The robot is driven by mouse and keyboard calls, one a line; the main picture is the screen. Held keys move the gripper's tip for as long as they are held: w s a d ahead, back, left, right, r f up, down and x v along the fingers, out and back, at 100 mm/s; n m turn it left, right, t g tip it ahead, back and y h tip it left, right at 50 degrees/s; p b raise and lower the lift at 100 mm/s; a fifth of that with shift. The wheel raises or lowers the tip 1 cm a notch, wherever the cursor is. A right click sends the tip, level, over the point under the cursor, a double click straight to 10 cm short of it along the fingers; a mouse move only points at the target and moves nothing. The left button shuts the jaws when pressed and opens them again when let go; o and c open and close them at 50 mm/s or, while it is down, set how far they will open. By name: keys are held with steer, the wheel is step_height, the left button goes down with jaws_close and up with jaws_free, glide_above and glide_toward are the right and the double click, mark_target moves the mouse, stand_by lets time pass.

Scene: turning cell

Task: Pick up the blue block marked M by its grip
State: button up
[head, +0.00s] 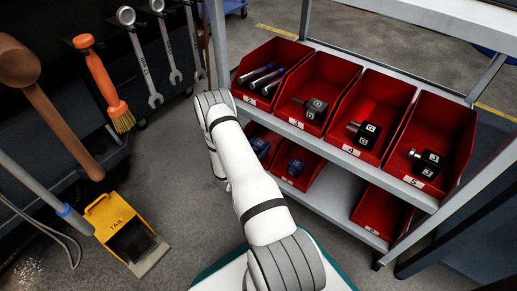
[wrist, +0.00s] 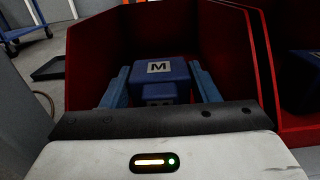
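The blue block marked M (wrist: 158,69) sits inside a red bin (wrist: 220,50) in the wrist view, its white label facing up. Its grip (wrist: 158,96) shows on the near side, partly hidden by my gripper's body. My gripper (wrist: 159,72) is open, with one blue finger on each side of the block and a visible gap between each finger and the block. In the head view my arm hides the gripper. Blue blocks show there in two lower bins (head: 261,147) (head: 296,167); I cannot tell which is M.
A second red bin with a dark block (wrist: 303,75) adjoins on the right in the wrist view. The shelf rack (head: 345,155) carries a row of red bins above the lower ones. Wrenches, a brush (head: 103,82) and a mallet (head: 45,95) hang at left.

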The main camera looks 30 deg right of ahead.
steer(key=c, duration=0.7)
steer(key=shift+o, duration=0.2)
